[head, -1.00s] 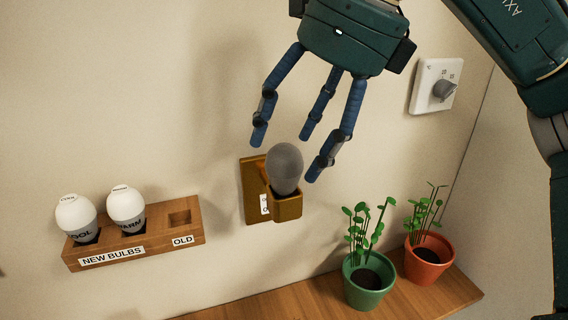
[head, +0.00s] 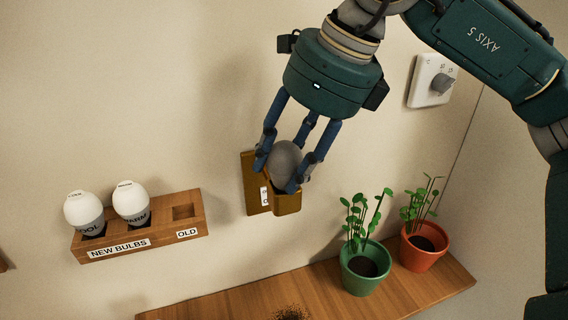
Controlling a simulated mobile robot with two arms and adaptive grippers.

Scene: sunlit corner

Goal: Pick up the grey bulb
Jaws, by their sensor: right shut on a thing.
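The grey bulb (head: 286,160) stands upright in the brass-coloured wall holder (head: 288,203) in the middle of the head view. My right gripper (head: 280,176) comes down from above, and its blue fingers are shut around the bulb. The fingers cover parts of the bulb's sides, and its lower end is hidden in the holder. My left gripper is not in view.
A wooden rack (head: 160,229) at left holds two white bulbs marked COOL (head: 83,211) and WARM (head: 131,201); its OLD slot (head: 183,212) is empty. A green pot (head: 363,275) and an orange pot (head: 424,249) stand on the shelf (head: 235,303). A dial (head: 441,83) is at upper right.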

